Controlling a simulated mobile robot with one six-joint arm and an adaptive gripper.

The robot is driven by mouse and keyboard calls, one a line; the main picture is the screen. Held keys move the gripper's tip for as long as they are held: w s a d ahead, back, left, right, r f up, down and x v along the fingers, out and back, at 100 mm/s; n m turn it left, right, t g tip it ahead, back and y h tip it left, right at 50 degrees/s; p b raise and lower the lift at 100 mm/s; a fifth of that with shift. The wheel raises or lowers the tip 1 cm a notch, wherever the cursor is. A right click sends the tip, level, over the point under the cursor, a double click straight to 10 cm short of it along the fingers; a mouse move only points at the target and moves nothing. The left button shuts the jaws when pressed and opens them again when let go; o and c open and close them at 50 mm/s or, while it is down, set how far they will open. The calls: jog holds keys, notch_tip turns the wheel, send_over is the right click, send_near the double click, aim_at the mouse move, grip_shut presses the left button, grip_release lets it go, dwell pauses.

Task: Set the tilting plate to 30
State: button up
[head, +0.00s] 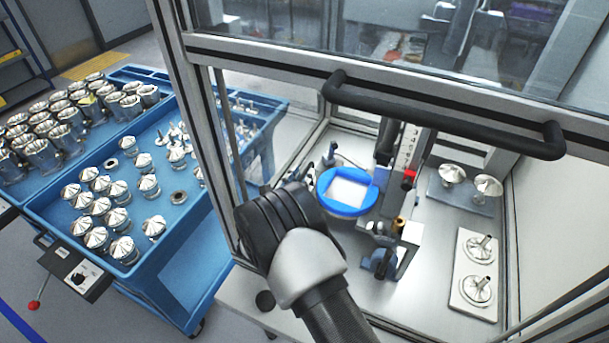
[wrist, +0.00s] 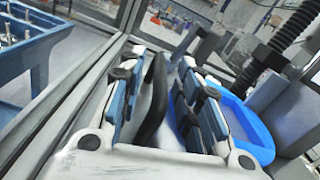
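The tilting plate looks to be the blue round piece (head: 330,204) with a white square in its middle, in the fixture inside the framed enclosure. Its blue rim also shows at the right of the wrist view (wrist: 248,118). I cannot read any angle. A pale upright strip (head: 406,150) with a red piece (head: 409,178) stands just right of the plate. My gripper (wrist: 160,85) has its fingers apart, beside the plate's rim. A dark curved bar (wrist: 153,95) shows between the fingers, with no clear contact. In the head view my arm hides most of the gripper.
A metal frame post (head: 195,110) and a dark handle bar (head: 445,120) stand close around my arm. A blue trolley (head: 180,255) with several metal parts is at left. A white plate (head: 468,245) with two metal parts lies at right.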

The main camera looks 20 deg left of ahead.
jog(key=shift+w+d, duration=0.1)
jog(key=shift+w, duration=1)
jog(key=shift+c, duration=0.5)
grip_shut()
